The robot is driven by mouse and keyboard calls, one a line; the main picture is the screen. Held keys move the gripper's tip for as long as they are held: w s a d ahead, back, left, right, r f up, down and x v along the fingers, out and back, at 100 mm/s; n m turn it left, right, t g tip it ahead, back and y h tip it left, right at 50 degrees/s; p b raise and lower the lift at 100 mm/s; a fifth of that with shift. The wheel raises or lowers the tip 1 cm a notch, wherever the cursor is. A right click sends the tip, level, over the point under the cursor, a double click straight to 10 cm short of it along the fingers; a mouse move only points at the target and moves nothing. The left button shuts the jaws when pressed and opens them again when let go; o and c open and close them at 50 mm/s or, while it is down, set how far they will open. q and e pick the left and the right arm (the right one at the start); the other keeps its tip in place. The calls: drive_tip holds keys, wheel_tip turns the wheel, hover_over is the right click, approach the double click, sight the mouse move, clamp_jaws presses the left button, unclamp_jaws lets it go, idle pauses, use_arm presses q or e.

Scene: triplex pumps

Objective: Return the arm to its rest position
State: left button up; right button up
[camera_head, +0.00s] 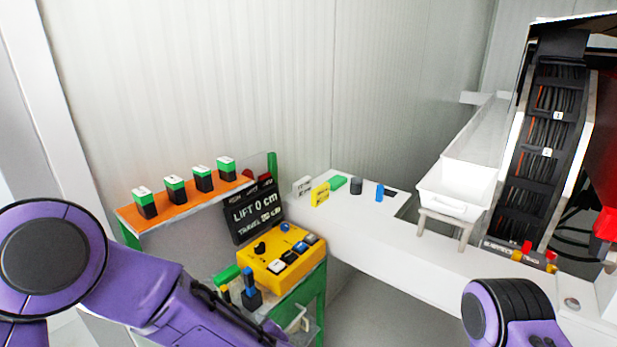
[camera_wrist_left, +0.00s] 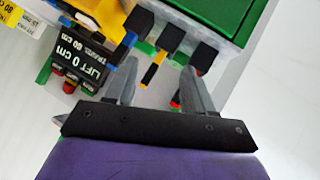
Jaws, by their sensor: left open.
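My left arm (camera_head: 150,295) is purple and reaches in from the left across the lower front of the shelf stand; its gripper is not clearly seen in the head view. In the left wrist view my left gripper (camera_wrist_left: 158,82) has its two grey fingers apart with nothing held between them. Beyond the fingertips are black-handled pieces, one with a yellow stem (camera_wrist_left: 160,58). My right arm (camera_head: 510,312) shows only as a purple and black link at the lower right; its gripper is out of view.
A yellow control box (camera_head: 282,256) and a black LIFT 0 cm sign (camera_head: 252,211) stand near my left arm. An orange shelf (camera_head: 190,208) holds several green-topped blocks. A white counter (camera_head: 375,225) holds small coloured blocks; a white bin (camera_head: 455,188) stands right. Wall behind is bare.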

use_arm(q)
drive_tip(key=s+a+f+m+g+h+b, duration=0.1)
drive_tip(key=s+a+f+b, duration=0.2)
drive_tip(key=f, duration=0.4)
drive_tip(key=s+a+f+m+g+h, duration=0.1)
drive_tip(key=s+a+f, duration=0.25)
drive_tip(key=f, duration=0.35)
drive_tip(key=s+a+f+m+b, duration=0.1)
drive_tip(key=s+a+f+b, duration=0.2)
drive_tip(key=f, duration=0.4)
drive_tip(key=s+a+f+g+b, duration=0.1)
drive_tip(key=s+a+f, duration=0.2)
drive_tip(key=s, duration=0.3)
drive_tip(key=s+a+f+m+g, duration=0.1)
drive_tip(key=s+a+f+g, duration=0.1)
drive_tip(key=s+a+f, duration=0.1)
drive_tip(key=s+a+f+g+b, duration=0.1)
drive_tip(key=s+a+f, duration=0.2)
drive_tip(key=s, duration=0.5)
drive_tip(key=shift+s+f+g+b, duration=0.3)
drive_tip(key=shift+s+f+b, duration=0.05)
drive_tip(key=shift+f, duration=0.5)
